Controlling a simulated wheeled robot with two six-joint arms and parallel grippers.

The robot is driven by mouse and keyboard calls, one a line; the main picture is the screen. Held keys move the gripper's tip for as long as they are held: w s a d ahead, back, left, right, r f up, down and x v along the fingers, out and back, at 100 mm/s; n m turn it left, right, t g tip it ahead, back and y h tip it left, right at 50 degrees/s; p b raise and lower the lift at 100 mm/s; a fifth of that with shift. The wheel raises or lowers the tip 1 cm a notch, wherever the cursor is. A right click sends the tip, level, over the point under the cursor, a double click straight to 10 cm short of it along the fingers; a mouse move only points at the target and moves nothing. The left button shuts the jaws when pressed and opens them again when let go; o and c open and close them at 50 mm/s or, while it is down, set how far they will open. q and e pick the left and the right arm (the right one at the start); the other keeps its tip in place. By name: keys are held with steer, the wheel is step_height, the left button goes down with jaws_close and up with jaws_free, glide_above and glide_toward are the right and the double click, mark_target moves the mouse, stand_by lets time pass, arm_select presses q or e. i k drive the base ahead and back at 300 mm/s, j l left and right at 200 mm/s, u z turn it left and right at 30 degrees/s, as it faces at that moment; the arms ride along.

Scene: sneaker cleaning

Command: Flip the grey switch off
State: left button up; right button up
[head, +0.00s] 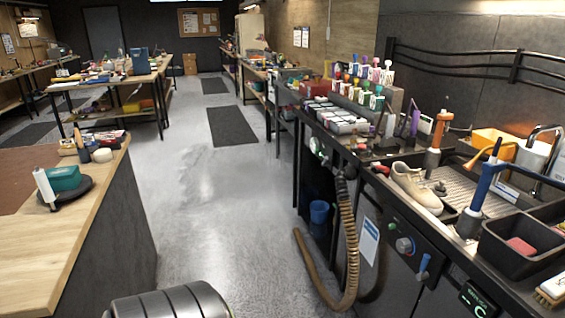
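A dark control panel (398,238) is on the front of the right-hand workbench. It carries a round grey knob (403,245), with a small red spot at its upper left. A blue lever (423,266) sticks up at the panel's lower right. I cannot tell for sure which part is the grey switch, nor its on or off position. A small display (478,299) with lit green marks is farther right on the bench front. Neither of my grippers is in view.
A cream sneaker (416,188), a black bin (520,247) and upright orange and blue-handled tools are on the right bench. A ribbed brown hose (348,240) hangs in front of it. A wooden-topped table (40,255) stands at left.

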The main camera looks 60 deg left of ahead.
mark_target(325, 164)
steer(key=u, duration=1.6)
steer(key=i+j, duration=0.3)
steer(key=i, duration=0.2)
steer(key=i+j+u, duration=0.1)
steer(key=i+j, duration=0.55)
steer(key=i, duration=0.3)
steer(key=i+j, duration=0.25)
steer(key=i, duration=0.2)
steer(key=i+j+u, duration=0.1)
steer(key=i+j, duration=0.2)
steer(key=i, duration=0.2)
